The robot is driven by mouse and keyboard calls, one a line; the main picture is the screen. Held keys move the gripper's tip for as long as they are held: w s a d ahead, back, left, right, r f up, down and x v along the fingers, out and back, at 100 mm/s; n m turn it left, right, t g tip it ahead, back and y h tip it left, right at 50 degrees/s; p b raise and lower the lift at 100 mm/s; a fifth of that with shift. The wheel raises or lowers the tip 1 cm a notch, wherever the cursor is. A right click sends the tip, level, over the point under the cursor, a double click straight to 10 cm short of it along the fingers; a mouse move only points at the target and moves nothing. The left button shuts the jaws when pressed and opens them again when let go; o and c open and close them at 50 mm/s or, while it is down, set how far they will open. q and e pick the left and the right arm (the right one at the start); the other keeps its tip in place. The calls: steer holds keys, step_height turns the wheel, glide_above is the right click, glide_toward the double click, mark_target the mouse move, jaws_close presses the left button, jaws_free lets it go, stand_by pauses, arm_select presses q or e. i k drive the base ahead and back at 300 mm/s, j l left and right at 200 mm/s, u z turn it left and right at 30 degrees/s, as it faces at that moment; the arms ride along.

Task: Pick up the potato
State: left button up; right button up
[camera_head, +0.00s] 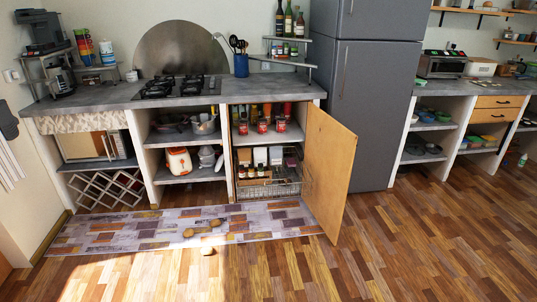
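Small brown roundish objects that look like potatoes lie low in the head view. One potato (207,250) is on the wooden floor at the front edge of the patterned rug. Another, at the left (188,233), and one farther back (216,223) lie on the rug (120,232). They are too small to tell apart in detail. Neither of my grippers is in view.
The masonry counter (110,97) runs along the back wall. A wooden cabinet door (328,170) stands open toward the front, right of the potatoes. A grey fridge (366,110) stands behind it. The wooden floor in front and at right is clear.

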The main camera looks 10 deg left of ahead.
mark_target(206, 251)
steer(key=i+u, duration=0.25)
steer(key=i, duration=0.2)
steer(key=i+l+u, duration=0.2)
steer(key=i, duration=0.25)
steer(key=i+l+u, duration=0.25)
steer(key=i, duration=0.15)
steer(key=i+l+u, duration=0.2)
steer(key=i, duration=0.2)
steer(key=l, duration=0.05)
